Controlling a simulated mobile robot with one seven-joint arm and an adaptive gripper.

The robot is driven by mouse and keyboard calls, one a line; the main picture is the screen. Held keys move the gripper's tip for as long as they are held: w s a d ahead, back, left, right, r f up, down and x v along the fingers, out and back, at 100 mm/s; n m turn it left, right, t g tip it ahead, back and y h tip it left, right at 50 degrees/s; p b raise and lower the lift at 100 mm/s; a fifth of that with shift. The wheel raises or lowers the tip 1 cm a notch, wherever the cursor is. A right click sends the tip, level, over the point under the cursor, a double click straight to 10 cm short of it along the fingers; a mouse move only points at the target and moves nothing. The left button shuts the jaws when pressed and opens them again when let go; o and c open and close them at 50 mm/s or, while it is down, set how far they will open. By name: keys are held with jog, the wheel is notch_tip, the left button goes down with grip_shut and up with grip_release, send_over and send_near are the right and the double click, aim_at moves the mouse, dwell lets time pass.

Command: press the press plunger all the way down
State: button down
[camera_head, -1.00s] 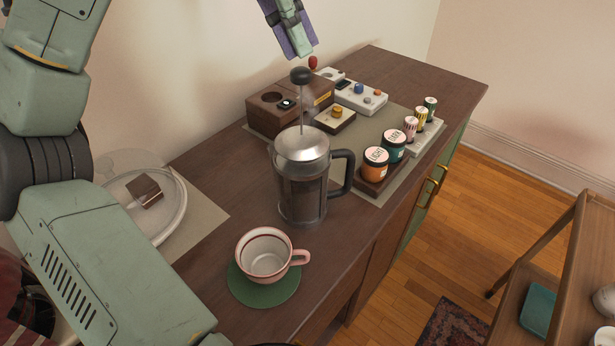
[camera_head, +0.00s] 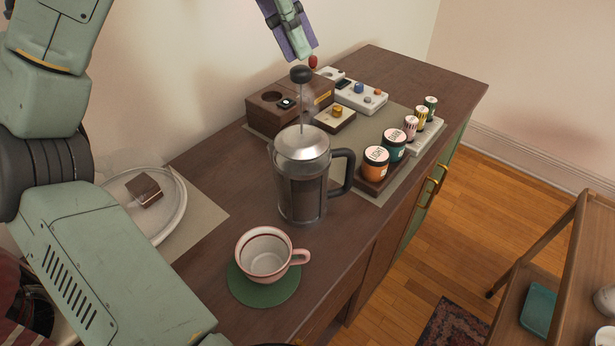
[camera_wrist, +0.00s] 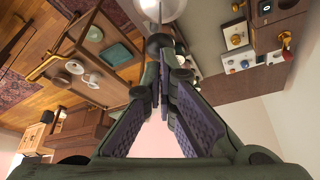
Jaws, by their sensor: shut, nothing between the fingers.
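The glass coffee press (camera_head: 302,185) stands upright on the wooden sideboard, with a silver lid (camera_head: 302,144). Its plunger rod rises well above the lid and ends in a black knob (camera_head: 300,75). My gripper (camera_head: 302,56) is shut and empty, just above the knob and pointing down; I cannot tell whether it touches. In the wrist view my gripper's fingertips (camera_wrist: 165,50) come together by the dark knob (camera_wrist: 157,41), and the pale lid (camera_wrist: 162,8) shows beyond, partly cut off.
A striped cup (camera_head: 262,258) sits on a green coaster (camera_head: 250,290) in front of the press. Lidded jars (camera_head: 376,163), small pots and boxes with knobs (camera_head: 360,97) stand to the right and behind. A plate with cake (camera_head: 145,191) lies left.

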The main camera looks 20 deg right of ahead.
aim_at(292, 69)
jog(key=shift+f+b, duration=1.65)
jog(key=shift+f, duration=1.8)
jog(key=shift+s+d+f+b, duration=0.1)
jog(key=shift+s+f+b, duration=0.2)
jog(key=shift+f+b, duration=0.35)
jog(key=shift+s+d+f+b, duration=0.1)
jog(key=shift+s+f+b, duration=0.25)
jog(key=shift+f, duration=0.55)
jog(key=shift+s+d+f+b, duration=0.1)
jog(key=shift+s+f+b, duration=0.15)
jog(key=shift+f+b, duration=0.4)
jog(key=shift+d+r+p, duration=0.1)
jog(key=shift+r+p, duration=0.4)
jog(key=shift+p, duration=0.25)
jog(key=r+p, duration=0.1)
jog(key=p, duration=0.1)
jog(key=w+r+p, duration=0.2)
jog(key=p, duration=0.1)
jog(key=shift+a+r+p, duration=0.25)
jog(key=shift+a+p, duration=0.05)
jog(key=shift+p, duration=0.05)
jog(key=shift+s+r+p, duration=0.1)
jog(key=shift+r+p, duration=0.25)
jog(key=shift+r, duration=0.05)
